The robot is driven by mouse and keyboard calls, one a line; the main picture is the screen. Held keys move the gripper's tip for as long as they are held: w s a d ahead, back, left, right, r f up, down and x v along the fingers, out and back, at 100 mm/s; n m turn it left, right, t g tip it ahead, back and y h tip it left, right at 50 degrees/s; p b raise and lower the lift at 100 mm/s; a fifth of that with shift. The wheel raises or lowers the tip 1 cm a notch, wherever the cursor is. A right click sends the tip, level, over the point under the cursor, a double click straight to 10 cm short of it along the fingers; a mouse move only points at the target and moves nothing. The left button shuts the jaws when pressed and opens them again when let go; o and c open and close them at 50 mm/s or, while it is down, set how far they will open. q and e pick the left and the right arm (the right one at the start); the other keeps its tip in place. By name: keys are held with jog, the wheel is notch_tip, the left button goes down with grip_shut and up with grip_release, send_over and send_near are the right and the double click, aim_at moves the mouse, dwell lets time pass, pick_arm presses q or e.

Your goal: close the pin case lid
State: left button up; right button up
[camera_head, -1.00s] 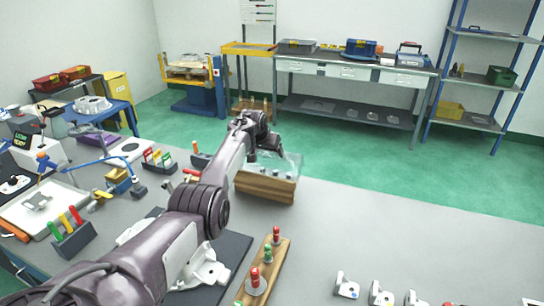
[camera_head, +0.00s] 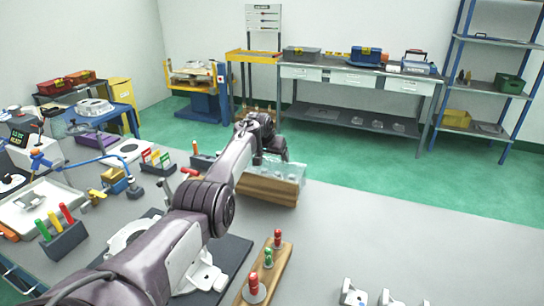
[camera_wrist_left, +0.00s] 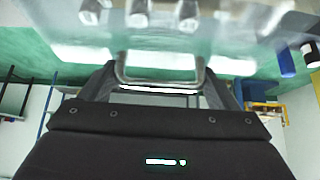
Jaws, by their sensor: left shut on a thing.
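The pin case has a wooden base (camera_head: 268,191) on the grey table, just beyond my left forearm. Its clear lid (camera_head: 292,172) shows above the base, partly hidden by my left wrist; I cannot tell whether its edge touches the base. My left gripper (camera_head: 272,157) is at the lid's far side, its fingertips hard to see in the head view. In the left wrist view, the gripper (camera_wrist_left: 160,88) is shut on the lid's handle (camera_wrist_left: 160,85), a pale bar between the fingers. Several pins (camera_wrist_left: 137,14) show blurred through the clear lid. My right gripper is out of view.
A wooden strip with red and green pegs (camera_head: 268,258) lies nearer on the table. White castings (camera_head: 352,292) stand at the front. A dark block with coloured handles (camera_head: 63,238) is at the left. The table right of the case is clear.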

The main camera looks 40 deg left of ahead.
aim_at(268, 169)
pick_arm(q)
jog(key=shift+d+f, duration=0.1)
jog(key=shift+f, duration=0.3)
dwell(0.3)
jog(key=o, duration=1.2)
jog(key=shift+w+r, duration=0.1)
jog(key=shift+r, duration=0.35)
jog(key=shift+v, duration=3.55)
jog(key=shift+f, duration=0.1)
jog(key=shift+s+f, duration=0.1)
jog(key=shift+s, duration=0.1)
